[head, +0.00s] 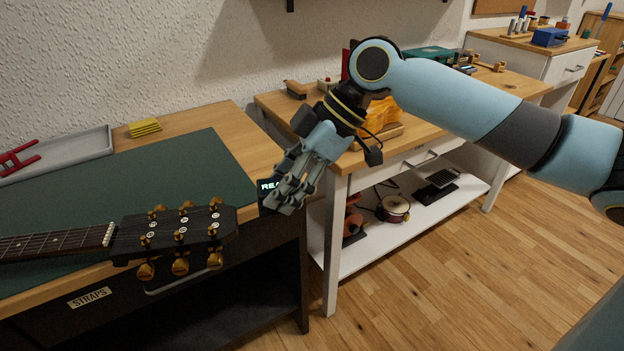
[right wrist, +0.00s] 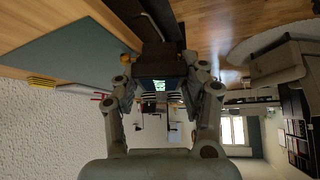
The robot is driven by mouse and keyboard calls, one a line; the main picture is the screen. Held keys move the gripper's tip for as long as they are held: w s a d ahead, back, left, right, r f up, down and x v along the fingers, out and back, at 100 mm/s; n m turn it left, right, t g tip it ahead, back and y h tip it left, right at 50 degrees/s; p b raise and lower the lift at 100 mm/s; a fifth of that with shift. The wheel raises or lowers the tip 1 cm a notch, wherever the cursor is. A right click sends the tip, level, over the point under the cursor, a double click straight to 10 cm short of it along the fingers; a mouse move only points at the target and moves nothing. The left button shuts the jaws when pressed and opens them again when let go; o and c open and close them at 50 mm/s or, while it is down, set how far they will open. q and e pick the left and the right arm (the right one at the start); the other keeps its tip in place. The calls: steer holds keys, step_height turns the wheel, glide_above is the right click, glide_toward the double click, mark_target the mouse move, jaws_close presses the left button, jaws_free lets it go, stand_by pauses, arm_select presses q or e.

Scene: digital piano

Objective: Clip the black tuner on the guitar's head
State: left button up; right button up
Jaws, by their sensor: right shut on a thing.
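The guitar's dark head (head: 190,228) with gold pegs lies over the front edge of the green mat, its neck running off left. My right gripper (head: 279,194) is just right of the head's end, pointing down, and is shut on the black tuner (head: 268,185). The tuner's lit display shows beside the fingers; the rest of it is largely hidden by them. In the right wrist view the tuner (right wrist: 160,85) sits between the two fingers (right wrist: 160,90). In the head view a small gap shows between tuner and guitar head. My left gripper is out of view.
The green mat (head: 190,170) covers the left bench, with a grey tray (head: 75,152) and yellow pad (head: 144,128) behind. The floor in front is clear.

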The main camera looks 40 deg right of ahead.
mark_target(233, 218)
steer(key=shift+s+d+f, duration=0.7)
steer(key=shift+d+f, duration=0.6)
steer(key=shift+f, duration=0.45)
steer(key=shift+w+a+b, duration=0.5)
steer(key=shift+w+a, duration=0.15)
steer(key=shift+a, duration=0.3)
steer(key=shift+w+a+b, duration=0.5)
steer(key=shift+w+a, duration=0.1)
steer(key=shift+a, duration=0.35)
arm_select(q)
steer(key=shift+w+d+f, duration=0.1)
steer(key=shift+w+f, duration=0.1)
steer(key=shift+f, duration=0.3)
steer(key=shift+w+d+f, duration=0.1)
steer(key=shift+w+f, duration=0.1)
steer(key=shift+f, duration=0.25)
arm_select(e)
steer(key=shift+w+a, duration=0.2)
steer(key=shift+a, duration=0.1)
arm_select(q)
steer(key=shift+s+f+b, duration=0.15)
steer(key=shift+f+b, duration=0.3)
steer(key=shift+b, duration=0.15)
arm_select(e)
steer(key=shift+w+a, duration=0.6)
steer(key=shift+a, duration=0.3)
steer(key=shift+w+a, duration=0.55)
steer(key=shift+a, duration=0.35)
steer(key=o, duration=1.2)
